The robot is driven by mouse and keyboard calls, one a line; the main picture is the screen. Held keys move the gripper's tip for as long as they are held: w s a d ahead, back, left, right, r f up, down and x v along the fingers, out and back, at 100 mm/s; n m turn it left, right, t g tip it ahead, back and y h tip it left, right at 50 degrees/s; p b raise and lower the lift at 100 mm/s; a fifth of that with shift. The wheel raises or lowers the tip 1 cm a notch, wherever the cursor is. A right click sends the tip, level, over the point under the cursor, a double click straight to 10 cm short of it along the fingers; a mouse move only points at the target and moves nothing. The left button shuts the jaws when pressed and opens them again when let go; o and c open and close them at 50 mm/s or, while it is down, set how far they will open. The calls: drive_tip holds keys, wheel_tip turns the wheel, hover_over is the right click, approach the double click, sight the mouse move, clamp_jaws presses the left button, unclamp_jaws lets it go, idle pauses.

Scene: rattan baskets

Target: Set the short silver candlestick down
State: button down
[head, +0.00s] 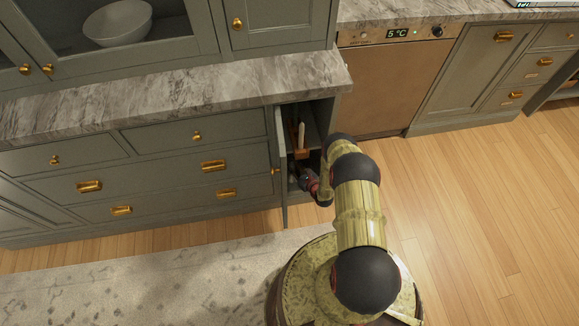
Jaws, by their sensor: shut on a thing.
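My gripper (306,181) reaches into the lower part of an open narrow cabinet (340,115), below its inner shelf. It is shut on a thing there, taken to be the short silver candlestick. The candlestick itself is too small and too dark to make out, and my wrist covers part of the opening. I cannot tell whether it touches the cabinet floor.
The cabinet door (281,165) stands open just left of my gripper. A brown wooden object (299,152) and an upright pale object (301,133) are above my gripper. An oven-like appliance (385,85) stands to the right. The wooden floor (480,200) at right is clear.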

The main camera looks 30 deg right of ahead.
drive_tip(key=shift+w+a, duration=0.1)
drive_tip(key=shift+w, duration=0.85)
drive_tip(key=f+b, duration=0.1)
drive_tip(key=f, duration=0.1)
drive_tip(key=w+f+b, duration=0.1)
drive_tip(key=shift+f+b, duration=0.35)
drive_tip(key=shift+b, duration=0.05)
drive_tip(key=shift+r, duration=0.15)
drive_tip(key=c, duration=1.6)
unclamp_jaws()
drive_tip(key=shift+s, duration=0.1)
drive_tip(key=shift+o, duration=0.2)
